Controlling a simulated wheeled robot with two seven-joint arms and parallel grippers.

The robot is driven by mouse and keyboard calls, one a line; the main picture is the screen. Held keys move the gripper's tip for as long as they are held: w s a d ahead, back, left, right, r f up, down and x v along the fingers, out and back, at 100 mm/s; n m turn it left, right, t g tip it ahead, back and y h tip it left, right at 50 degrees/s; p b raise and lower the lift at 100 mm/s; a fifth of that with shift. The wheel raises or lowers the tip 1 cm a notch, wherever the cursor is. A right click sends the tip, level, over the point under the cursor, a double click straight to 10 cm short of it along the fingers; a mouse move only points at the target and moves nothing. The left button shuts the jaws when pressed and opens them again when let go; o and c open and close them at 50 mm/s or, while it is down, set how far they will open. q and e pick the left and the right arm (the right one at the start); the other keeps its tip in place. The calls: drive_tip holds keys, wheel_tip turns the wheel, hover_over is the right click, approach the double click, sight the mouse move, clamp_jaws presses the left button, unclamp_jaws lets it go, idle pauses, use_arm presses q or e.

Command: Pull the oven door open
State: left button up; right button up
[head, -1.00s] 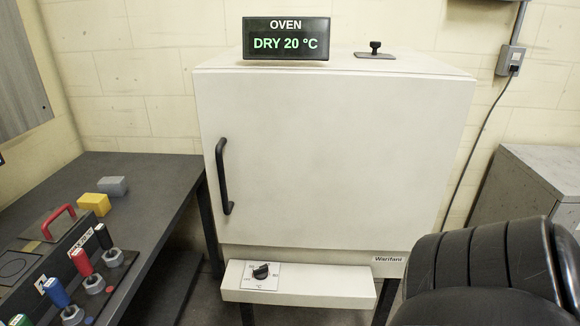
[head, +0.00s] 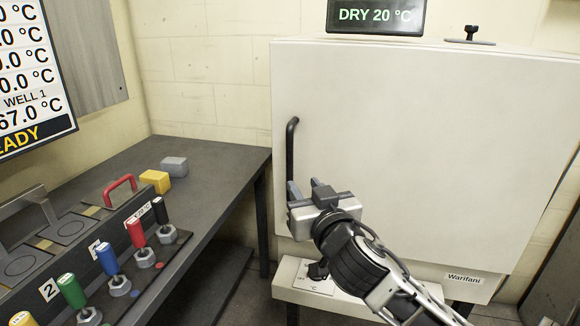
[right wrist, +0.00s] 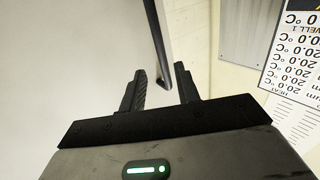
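The oven door (head: 420,150) is a large cream panel and looks shut. Its black vertical handle (head: 291,150) is at the left edge; the lower part is hidden behind my right gripper in the head view. My right gripper (head: 306,188) is open at the handle's lower part, fingers toward the door. In the right wrist view the handle (right wrist: 157,40) runs down between the two spread fingertips of my right gripper (right wrist: 160,72). I cannot tell whether either finger touches it. My left gripper is not in view.
A dark bench (head: 215,185) stands left of the oven, with a yellow block (head: 155,181), a grey block (head: 174,166) and a rack of coloured-handled tools (head: 107,258). The oven's dial (head: 318,270) sits below the door. The display (head: 376,16) reads DRY 20 °C.

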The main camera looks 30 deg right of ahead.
sight(290, 169)
drive_tip(key=p+x, duration=0.1)
drive_tip(key=x, duration=0.9)
drive_tip(key=shift+f, duration=0.1)
drive_tip(key=shift+a, duration=0.15)
clamp_jaws()
